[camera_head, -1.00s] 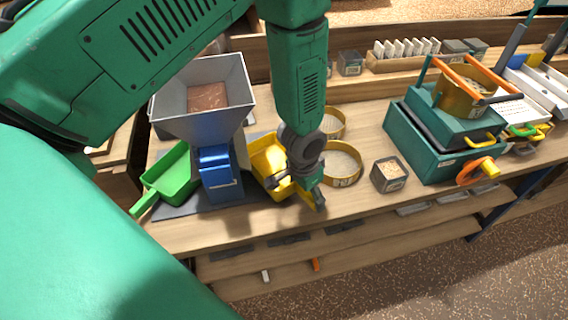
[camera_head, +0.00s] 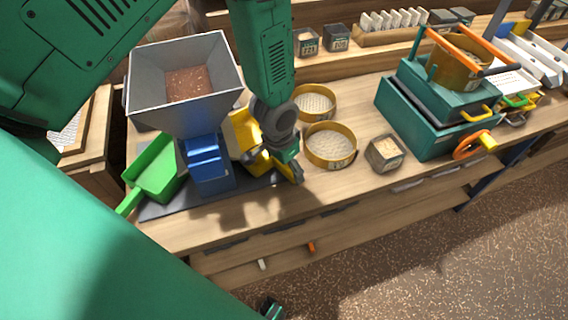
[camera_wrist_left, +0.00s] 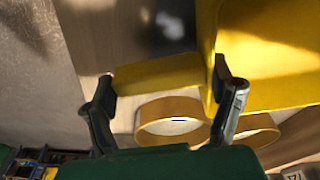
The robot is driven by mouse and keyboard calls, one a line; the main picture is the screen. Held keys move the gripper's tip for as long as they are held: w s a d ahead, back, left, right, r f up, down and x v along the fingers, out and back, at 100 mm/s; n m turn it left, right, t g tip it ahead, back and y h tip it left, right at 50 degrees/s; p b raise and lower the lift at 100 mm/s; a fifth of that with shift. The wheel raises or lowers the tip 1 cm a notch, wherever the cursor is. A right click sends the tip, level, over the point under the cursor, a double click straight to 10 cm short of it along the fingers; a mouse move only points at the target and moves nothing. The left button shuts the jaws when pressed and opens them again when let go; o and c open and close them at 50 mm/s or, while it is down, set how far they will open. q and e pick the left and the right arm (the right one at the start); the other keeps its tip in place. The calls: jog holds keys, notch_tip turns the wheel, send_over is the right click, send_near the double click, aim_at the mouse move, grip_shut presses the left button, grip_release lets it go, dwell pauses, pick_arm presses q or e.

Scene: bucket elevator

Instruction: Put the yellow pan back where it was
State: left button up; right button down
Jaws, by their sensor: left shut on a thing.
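The yellow pan (camera_head: 243,128) is beside the blue feeder base, partly hidden behind my left gripper. My left gripper (camera_head: 279,174) is shut on the pan at its handle, close to the front of the bench. In the left wrist view the pan's yellow body (camera_wrist_left: 265,55) fills the upper right, and its handle (camera_wrist_left: 160,75) runs across between the fingers of the left gripper (camera_wrist_left: 165,95). The pan looks tilted; whether it touches the dark mat is hidden.
A grey hopper (camera_head: 185,80) on a blue base (camera_head: 208,165) stands left of the pan, with a green scoop (camera_head: 152,170) beyond. Round sieves (camera_head: 330,146) and a small box (camera_head: 385,153) are to the right, then a teal machine (camera_head: 430,120). The front bench strip is clear.

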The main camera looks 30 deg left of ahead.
pick_arm(q)
jog(key=shift+w+d+f, duration=0.1)
jog(key=shift+d, duration=0.2)
jog(key=o, duration=1.7)
jog(key=shift+d, duration=0.15)
jog(key=shift+c, duration=0.2)
jog(key=shift+a, duration=0.6)
jog(key=shift+a+r, duration=0.15)
jog(key=shift+r, duration=0.05)
notch_tip(320, 180, up, 12)
jog(key=s+p, duration=0.1)
jog(key=p, duration=0.7)
jog(key=shift+s+d+f, duration=0.15)
jog(key=shift+s+d, duration=0.15)
jog(key=shift+s, duration=0.05)
pick_arm(e)
notch_tip(320, 180, up, 8)
jog(key=shift+d, duration=0.45)
